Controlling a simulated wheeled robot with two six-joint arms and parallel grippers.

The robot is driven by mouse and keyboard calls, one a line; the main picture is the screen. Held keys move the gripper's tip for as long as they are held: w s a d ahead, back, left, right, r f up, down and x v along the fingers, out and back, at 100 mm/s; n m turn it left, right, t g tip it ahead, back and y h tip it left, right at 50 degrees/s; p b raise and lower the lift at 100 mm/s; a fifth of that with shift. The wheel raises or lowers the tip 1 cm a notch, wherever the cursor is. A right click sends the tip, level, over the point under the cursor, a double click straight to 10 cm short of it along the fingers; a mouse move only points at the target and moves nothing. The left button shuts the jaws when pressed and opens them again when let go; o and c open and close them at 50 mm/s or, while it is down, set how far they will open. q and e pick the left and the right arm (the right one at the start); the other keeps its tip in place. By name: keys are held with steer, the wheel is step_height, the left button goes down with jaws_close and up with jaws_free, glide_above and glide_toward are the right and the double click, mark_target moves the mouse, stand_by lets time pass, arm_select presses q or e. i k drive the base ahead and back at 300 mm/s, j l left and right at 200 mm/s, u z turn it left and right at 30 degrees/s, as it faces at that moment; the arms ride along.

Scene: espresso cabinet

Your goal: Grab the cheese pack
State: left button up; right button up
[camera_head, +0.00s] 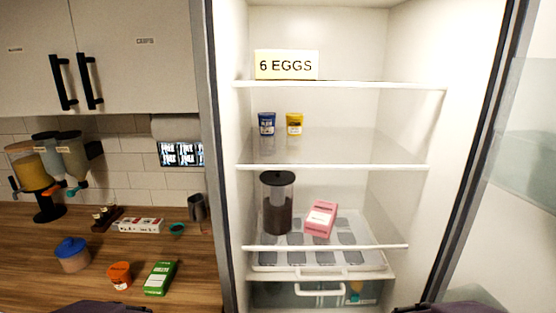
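I cannot tell for certain which item is the cheese pack; no readable label says cheese. A pink pack (321,218) leans at a tilt on the lower fridge shelf, right of a dark lidded jar (278,205). A blue tub (267,124) and a yellow tub (294,124) stand on the shelf above. A pale box marked "6 EGGS" (287,65) is on the top shelf. Only dark purple parts of my arms show at the bottom edge, left and right. Neither gripper is in view.
The fridge stands open, its door (515,170) at the right. A closed clear drawer (320,291) is at the bottom, its contents unclear. The wooden counter (200,265) at left holds a green box (160,278), an orange cup (120,276) and a blue-lidded jar (72,255).

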mark_target(159, 280)
steer(key=j+u, duration=0.1)
steer(key=j, duration=0.5)
steer(key=i+j+u, duration=0.1)
steer(key=j, duration=1.1)
steer(key=i+j+u, duration=0.15)
steer(key=j, duration=0.45)
steer(key=j+u, duration=0.1)
steer(key=j, duration=0.5)
steer(key=i, duration=0.05)
